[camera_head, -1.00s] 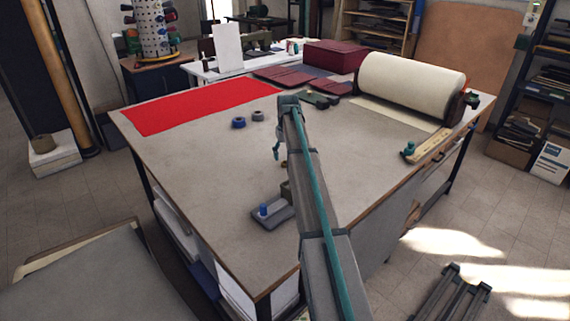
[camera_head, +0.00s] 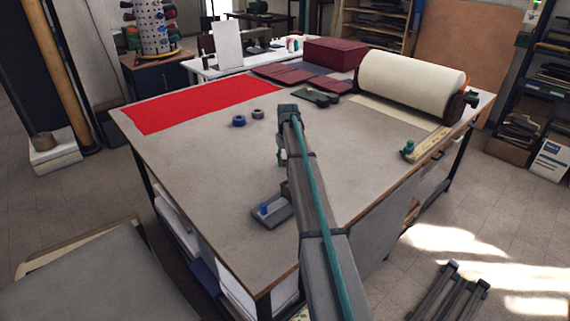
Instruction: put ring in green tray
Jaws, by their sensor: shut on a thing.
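My gripper (camera_head: 282,159) hangs at the end of my arm over the middle of the worktable. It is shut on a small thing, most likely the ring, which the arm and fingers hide. A dark green tray (camera_head: 316,97) lies at the far side of the table, beyond the gripper and slightly to its right.
A grey base with a blue peg (camera_head: 264,208) stands nearer, beside an olive block partly behind my arm. A red cloth (camera_head: 200,103) covers the far left. A cream roll (camera_head: 411,84) and a wooden strip (camera_head: 430,146) are at the right. The table's left middle is clear.

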